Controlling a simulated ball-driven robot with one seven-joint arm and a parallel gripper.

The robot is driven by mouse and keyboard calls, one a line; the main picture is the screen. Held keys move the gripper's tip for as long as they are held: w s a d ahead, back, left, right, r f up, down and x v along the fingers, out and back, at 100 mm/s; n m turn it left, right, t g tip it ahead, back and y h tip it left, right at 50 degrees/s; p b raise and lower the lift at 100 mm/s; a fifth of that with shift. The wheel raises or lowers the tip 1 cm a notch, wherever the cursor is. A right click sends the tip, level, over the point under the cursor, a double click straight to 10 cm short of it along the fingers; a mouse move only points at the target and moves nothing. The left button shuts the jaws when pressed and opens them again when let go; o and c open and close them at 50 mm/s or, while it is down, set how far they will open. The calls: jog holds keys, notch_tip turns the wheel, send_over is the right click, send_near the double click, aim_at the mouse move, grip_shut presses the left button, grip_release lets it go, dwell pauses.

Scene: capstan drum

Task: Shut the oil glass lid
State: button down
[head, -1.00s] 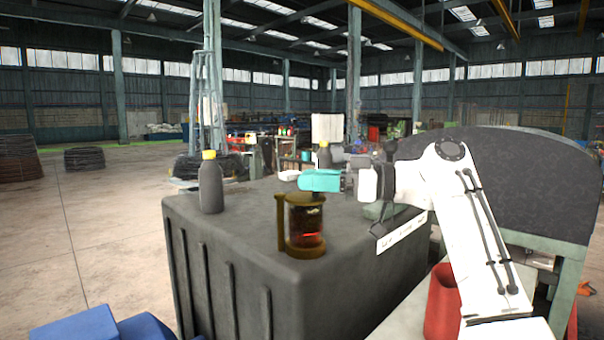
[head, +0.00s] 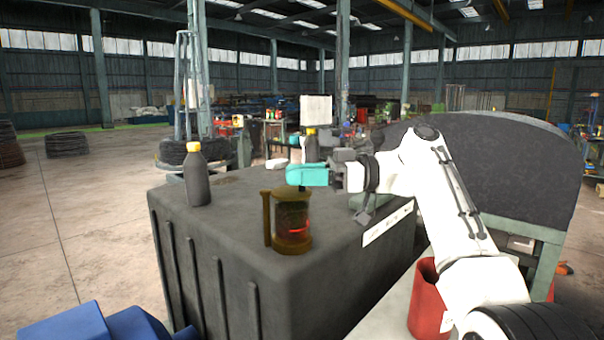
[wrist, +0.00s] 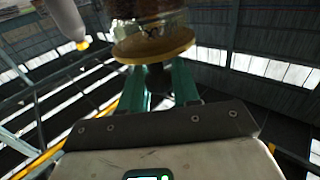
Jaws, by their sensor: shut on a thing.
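The oil glass (head: 290,225) stands upright on the dark tank top. It is a brass-coloured frame with an upright at its left and reddish-dark glass inside. My gripper (head: 300,177), with teal fingers, is just above its top. The wrist view is upside down. It shows the brass disc at the glass's top (wrist: 153,45) and a dark knob (wrist: 158,77) between my two teal fingers (wrist: 160,85). My gripper is shut on this knob. The disc looks close against the glass, but a small gap cannot be ruled out.
A dark bottle with a yellow cap (head: 196,175) stands left of the oil glass. A similar bottle (head: 311,147) stands behind my gripper. A red container (head: 428,298) is at the lower right. The tank top between glass and left bottle is clear.

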jog(key=shift+r, duration=0.35)
jog(key=c, duration=1)
grip_release()
jog(key=shift+w, duration=0.1)
jog(key=shift+o, duration=0.4)
jog(key=shift+f, duration=0.15)
jog(key=shift+d+f, duration=0.1)
jog(key=d, duration=1)
jog(key=shift+d+p, duration=0.35)
